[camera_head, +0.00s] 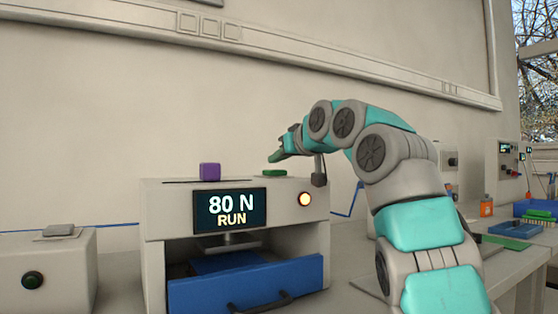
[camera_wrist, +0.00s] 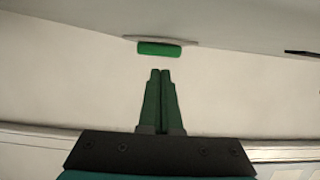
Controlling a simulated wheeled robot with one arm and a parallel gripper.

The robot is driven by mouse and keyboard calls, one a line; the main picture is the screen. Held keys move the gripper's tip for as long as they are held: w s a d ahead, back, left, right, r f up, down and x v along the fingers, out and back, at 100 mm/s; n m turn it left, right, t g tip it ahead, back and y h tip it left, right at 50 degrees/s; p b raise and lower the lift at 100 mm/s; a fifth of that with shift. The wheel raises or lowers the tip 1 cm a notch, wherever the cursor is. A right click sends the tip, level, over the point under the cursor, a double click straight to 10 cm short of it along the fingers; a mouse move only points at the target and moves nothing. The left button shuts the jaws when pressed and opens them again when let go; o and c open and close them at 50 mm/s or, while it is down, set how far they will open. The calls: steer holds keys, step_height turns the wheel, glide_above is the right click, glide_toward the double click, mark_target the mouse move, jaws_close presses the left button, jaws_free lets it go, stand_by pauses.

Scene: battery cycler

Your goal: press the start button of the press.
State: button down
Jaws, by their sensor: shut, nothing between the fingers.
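The press (camera_head: 155,213) is a pale grey box with a display (camera_head: 231,210) reading "80 N RUN" and a lit orange-white lamp (camera_head: 305,199) on its front. A green start button (camera_head: 275,172) sits on its top, right of centre; the green button (camera_wrist: 160,49) also shows in the wrist view, on a pale base. My gripper (camera_head: 274,157) is just above the button, its green fingers together and empty. In the wrist view the fingertips (camera_wrist: 160,71) point at the button with a small visible gap.
A purple block (camera_head: 210,171) stands on the press top, left of the button. A blue drawer (camera_head: 245,283) with a dark handle fills the press's lower front. A grey box (camera_head: 60,270) with a dark green knob (camera_head: 32,280) stands at left. An orange bottle (camera_head: 486,206) is at right.

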steer(key=b+v, duration=0.1)
steer(key=v, duration=0.2)
steer(key=r+b+v, duration=0.1)
steer(key=v, duration=0.6)
steer(key=shift+s+r+b, duration=0.15)
steer(key=shift+r+b, duration=0.2)
steer(key=shift+b, duration=0.05)
steer(key=shift+d, duration=0.1)
